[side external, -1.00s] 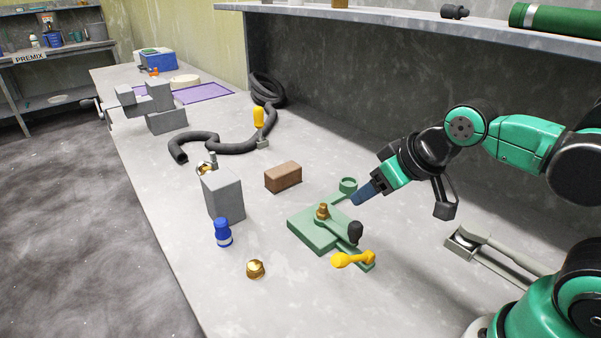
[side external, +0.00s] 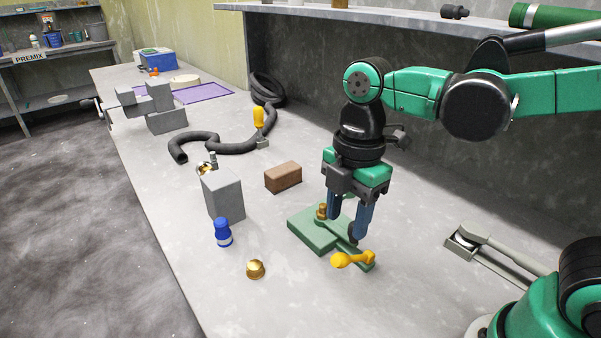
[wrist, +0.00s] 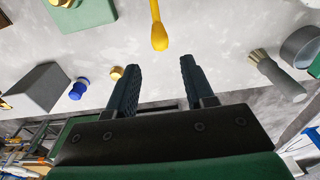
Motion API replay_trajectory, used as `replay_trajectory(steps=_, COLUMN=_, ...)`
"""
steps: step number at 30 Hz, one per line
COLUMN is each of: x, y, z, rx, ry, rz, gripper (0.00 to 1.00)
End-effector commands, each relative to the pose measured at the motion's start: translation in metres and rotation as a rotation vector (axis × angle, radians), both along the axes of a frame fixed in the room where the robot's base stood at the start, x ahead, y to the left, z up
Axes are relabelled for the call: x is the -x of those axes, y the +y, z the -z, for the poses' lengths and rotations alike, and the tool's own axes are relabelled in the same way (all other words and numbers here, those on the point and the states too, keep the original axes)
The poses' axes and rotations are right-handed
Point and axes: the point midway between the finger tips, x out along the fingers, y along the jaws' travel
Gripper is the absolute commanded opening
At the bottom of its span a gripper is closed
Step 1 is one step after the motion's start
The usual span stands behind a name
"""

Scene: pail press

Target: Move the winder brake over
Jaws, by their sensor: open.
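A green winder-like fixture (side external: 309,236) lies flat on the bench, with a brass bolt (side external: 322,212) standing on it and a green arm across it. A black knob (side external: 353,240) on that arm is partly hidden by a finger. A yellow knobbed handle (side external: 352,259) lies at the fixture's near end. I cannot tell which of these parts is the brake. My gripper (side external: 345,228) points down over the fixture, open and empty. In the wrist view the yellow handle (wrist: 158,37) lies beyond the gap between my open fingertips (wrist: 159,65).
A grey block (side external: 224,197), blue bottle (side external: 223,232) and brass nut (side external: 255,269) stand left of the fixture. A brown brick (side external: 283,177) lies behind it. A grey long-handled tool (side external: 495,250) lies to the right. The front bench is clear.

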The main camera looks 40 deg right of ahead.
Motion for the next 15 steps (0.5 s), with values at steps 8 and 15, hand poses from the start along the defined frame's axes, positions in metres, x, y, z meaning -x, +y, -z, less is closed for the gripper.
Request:
replay_trajectory(steps=8, x=-0.001, y=0.002, z=0.033, rx=0.000, ry=-0.002, rz=0.002, gripper=0.47)
replay_trajectory(steps=15, x=0.000, y=0.003, z=0.064, rx=0.000, ry=-0.003, rz=0.004, gripper=0.47)
